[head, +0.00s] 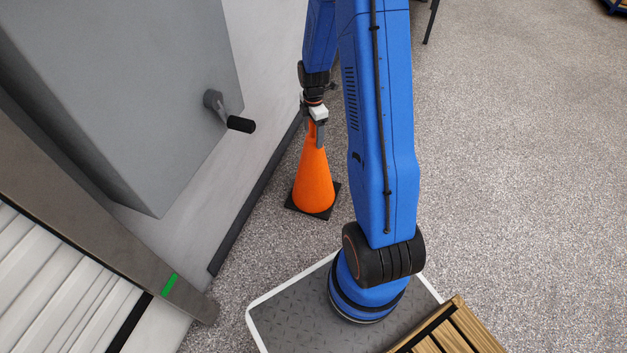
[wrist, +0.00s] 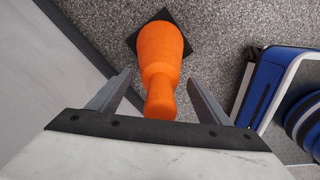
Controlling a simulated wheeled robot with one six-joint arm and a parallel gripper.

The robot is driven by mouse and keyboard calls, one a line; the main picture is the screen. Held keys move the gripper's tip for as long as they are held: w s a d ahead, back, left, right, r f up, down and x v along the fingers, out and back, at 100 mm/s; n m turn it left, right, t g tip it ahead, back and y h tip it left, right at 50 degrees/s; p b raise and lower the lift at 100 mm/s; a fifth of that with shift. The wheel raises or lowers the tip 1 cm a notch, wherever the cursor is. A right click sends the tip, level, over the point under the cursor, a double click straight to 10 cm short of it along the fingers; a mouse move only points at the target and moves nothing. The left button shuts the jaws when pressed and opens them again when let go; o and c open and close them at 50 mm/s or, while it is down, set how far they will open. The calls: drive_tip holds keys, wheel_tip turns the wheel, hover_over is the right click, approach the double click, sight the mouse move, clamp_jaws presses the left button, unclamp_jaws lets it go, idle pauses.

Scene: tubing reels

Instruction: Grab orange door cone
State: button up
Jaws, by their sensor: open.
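The orange cone (head: 313,182) stands upright on a black square base (head: 330,207) on the floor, close to the wall. My gripper (head: 317,137) is at the top of the cone in the head view. In the wrist view the cone (wrist: 160,62) runs from its base at the top down to its narrow tip, which lies between the two fingers of my gripper (wrist: 160,100). The fingers are open, with a gap on each side of the tip.
A grey wall cabinet (head: 130,90) with a black-handled lever (head: 232,115) juts out left of the cone. A dark skirting strip (head: 255,200) runs along the wall. A wooden slatted pallet (head: 450,335) is at the bottom right.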

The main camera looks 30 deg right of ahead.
drive_tip(key=shift+f, duration=0.15)
clamp_jaws()
idle(0.4)
